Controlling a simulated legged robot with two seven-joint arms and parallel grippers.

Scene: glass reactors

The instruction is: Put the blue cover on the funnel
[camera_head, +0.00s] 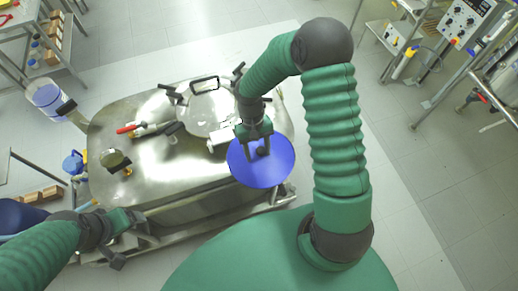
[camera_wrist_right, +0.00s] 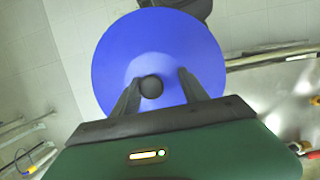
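The blue cover (camera_head: 246,172) is a round disc with a dark knob (camera_head: 261,151), beside the right edge of the steel tank. My right gripper (camera_head: 260,153) is over the cover, with one finger on each side of the knob. In the right wrist view, the blue cover (camera_wrist_right: 113,58) lies under my right gripper (camera_wrist_right: 161,78); the knob (camera_wrist_right: 151,87) is close to the left finger, and a gap shows to the right finger. What is under the cover is hidden. I cannot identify the funnel surely. My left gripper (camera_head: 117,260) is low at the left; its fingers are unclear.
The steel tank (camera_head: 150,185) has a round lid with clamps (camera_head: 207,108) and a red-handled valve (camera_head: 128,129) on top. A clear cylindrical vessel (camera_head: 45,96) stands at its left. Racks (camera_head: 430,75) stand at the upper right. The floor (camera_head: 430,190) at the right is clear.

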